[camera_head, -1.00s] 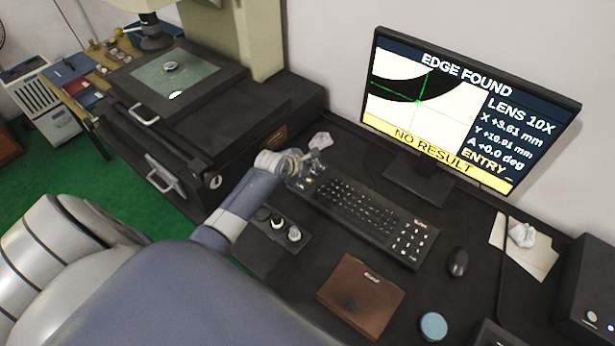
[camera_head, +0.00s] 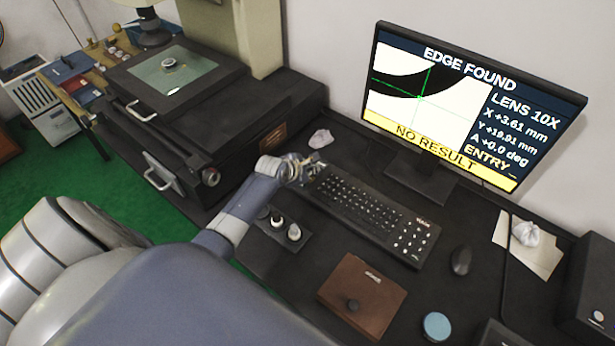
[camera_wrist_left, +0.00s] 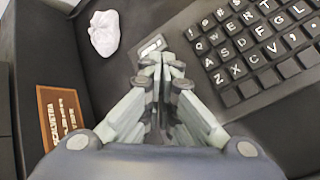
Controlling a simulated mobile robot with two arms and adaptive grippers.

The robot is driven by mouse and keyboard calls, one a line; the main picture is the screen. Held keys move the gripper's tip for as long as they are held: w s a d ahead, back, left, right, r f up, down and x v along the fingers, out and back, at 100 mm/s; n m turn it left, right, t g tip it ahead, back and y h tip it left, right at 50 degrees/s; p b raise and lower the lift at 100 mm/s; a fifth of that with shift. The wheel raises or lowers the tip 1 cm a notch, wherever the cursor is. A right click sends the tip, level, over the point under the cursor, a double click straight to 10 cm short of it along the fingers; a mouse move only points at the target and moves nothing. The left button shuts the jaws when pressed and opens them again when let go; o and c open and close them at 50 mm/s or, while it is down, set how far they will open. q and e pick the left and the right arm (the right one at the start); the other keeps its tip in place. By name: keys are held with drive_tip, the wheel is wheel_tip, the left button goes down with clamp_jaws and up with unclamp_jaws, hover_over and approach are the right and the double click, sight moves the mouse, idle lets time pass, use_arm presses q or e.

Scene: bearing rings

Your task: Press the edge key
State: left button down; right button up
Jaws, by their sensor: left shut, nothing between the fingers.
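The black keyboard (camera_head: 372,215) lies on the dark desk below the monitor. My left gripper (camera_head: 312,170) is shut and empty at the keyboard's left end. In the left wrist view the keyboard (camera_wrist_left: 262,55) fills the upper right, with its letter keys readable. There the shut fingertips (camera_wrist_left: 162,62) sit just below a small light key (camera_wrist_left: 151,45) at the keyboard's left end; its label is too small to read. I cannot tell whether the fingertips touch it. The monitor (camera_head: 440,100) reads "EDGE FOUND", "NO RESULT" and "ENTRY". My right gripper is not in view.
Crumpled paper (camera_head: 320,138) lies behind the gripper. A microscope stage (camera_head: 172,72) stands at the left. A tray with knobs (camera_head: 275,238) is below my wrist. A brown folder (camera_head: 362,295), a mouse (camera_head: 460,261) and a blue-topped round object (camera_head: 436,325) lie at the right.

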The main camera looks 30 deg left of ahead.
use_arm(q)
drive_tip(key=shift+f, duration=0.1)
idle(0.7)
drive_tip(key=shift+f, duration=0.3)
drive_tip(key=shift+f, duration=0.4)
idle(0.8)
drive_tip(key=shift+r+p, duration=0.8)
drive_tip(key=shift+p, duration=0.15)
wheel_tip(320, 180, up, 5)
drive_tip(key=p, duration=0.5)
drive_tip(key=shift+p, duration=0.4)
